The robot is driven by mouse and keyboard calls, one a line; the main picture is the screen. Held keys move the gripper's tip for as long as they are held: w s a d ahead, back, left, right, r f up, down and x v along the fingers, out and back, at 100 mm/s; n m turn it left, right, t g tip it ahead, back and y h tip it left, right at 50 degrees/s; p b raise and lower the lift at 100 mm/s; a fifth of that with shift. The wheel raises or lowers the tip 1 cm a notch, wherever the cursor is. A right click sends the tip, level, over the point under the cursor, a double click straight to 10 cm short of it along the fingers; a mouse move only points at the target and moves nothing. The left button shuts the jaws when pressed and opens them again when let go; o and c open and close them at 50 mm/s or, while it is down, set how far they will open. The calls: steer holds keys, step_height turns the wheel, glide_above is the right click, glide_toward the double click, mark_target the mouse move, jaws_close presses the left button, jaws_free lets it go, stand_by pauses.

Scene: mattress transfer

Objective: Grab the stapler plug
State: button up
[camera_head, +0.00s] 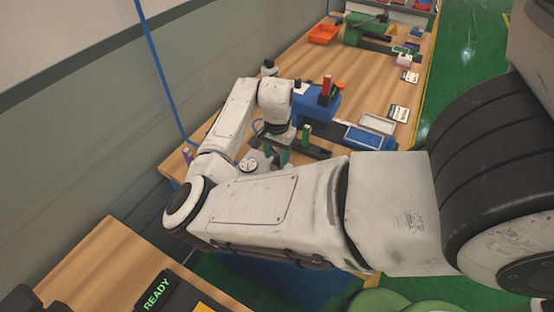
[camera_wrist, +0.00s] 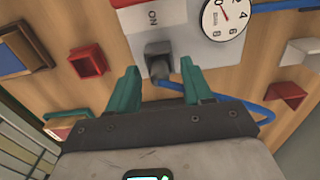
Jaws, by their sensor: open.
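The likely stapler plug (camera_wrist: 160,62) is a dark grey piece at the lower edge of a white unit (camera_wrist: 182,22) with an "ON" label and a dial. My gripper (camera_wrist: 155,82) is open, its two green fingers apart. The plug shows between them in the picture; no contact is clear. In the head view, my gripper (camera_head: 276,150) points down over the wooden table, near the white unit (camera_head: 249,165). My arm hides part of that area, and the plug cannot be made out there.
A blue cable (camera_wrist: 238,104) runs beside the fingers. A red square holder (camera_wrist: 88,62) and a red block (camera_wrist: 283,93) stand on either side on the wood. Blue trays (camera_head: 362,137) lie farther right on the table (camera_head: 330,65). A READY display (camera_head: 158,291) stands at the lower left.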

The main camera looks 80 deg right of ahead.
steer(key=shift+f, duration=0.2)
jaws_close()
stand_by(0.3)
